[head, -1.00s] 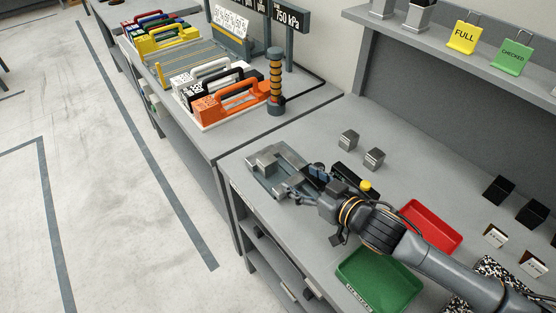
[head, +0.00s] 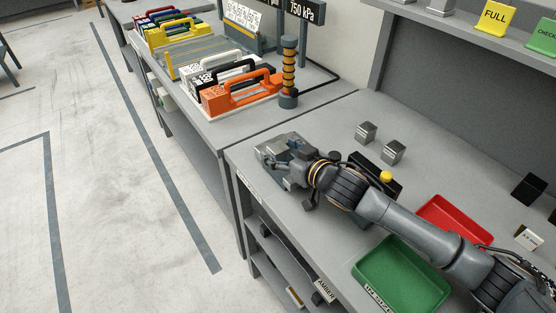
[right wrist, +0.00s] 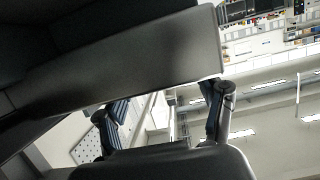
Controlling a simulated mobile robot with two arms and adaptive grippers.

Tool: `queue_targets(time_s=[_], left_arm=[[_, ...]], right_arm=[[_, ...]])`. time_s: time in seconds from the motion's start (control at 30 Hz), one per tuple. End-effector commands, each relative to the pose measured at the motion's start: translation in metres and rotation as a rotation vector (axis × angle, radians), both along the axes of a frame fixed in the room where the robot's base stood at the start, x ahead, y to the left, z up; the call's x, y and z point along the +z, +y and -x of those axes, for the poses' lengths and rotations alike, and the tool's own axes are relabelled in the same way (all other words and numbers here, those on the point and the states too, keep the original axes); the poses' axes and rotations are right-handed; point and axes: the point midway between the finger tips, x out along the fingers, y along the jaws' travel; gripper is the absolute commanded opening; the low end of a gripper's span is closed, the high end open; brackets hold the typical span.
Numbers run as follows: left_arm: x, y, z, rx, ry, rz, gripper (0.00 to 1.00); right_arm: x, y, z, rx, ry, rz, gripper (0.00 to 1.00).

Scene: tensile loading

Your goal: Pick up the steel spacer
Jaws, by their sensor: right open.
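Two small steel blocks stand on the grey bench in the head view, one farther back (head: 366,132) and one nearer (head: 392,152). I cannot tell if either is the steel spacer. A grey metal vise-like fixture (head: 270,150) sits at the bench's left end. My right gripper (head: 296,172) is over this fixture and hides part of it. In the right wrist view its two fingers stand apart (right wrist: 162,120), and a large grey surface fills the upper left. I see nothing clearly held. My left gripper is not in view.
A red tray (head: 455,222) and a green tray (head: 403,275) lie beside my right arm. A black box with a yellow knob (head: 386,176) is just behind the arm. Orange (head: 240,97) and other handled cases stand on the neighbouring bench.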

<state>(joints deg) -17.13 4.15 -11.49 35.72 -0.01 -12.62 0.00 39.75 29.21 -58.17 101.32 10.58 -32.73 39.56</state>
Motion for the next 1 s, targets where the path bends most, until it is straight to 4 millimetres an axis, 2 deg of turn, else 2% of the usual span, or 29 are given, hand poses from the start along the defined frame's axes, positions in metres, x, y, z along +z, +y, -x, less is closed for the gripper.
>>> queue_targets(time_s=[0.23, 0.57, 0.87, 1.0], left_arm=[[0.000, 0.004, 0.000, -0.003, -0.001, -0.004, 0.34], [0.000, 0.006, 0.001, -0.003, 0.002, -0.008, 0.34], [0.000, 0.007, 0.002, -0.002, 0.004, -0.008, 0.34], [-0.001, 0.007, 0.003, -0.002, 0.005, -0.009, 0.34]], right_arm=[[0.000, 0.001, -0.001, 0.000, 0.001, 0.001, 0.69], [0.000, 0.001, -0.001, 0.000, 0.001, 0.001, 0.02], [0.003, 0.001, -0.001, 0.001, -0.004, -0.002, 0.00], [0.015, 0.001, -0.002, 0.002, -0.007, -0.005, 0.00]])
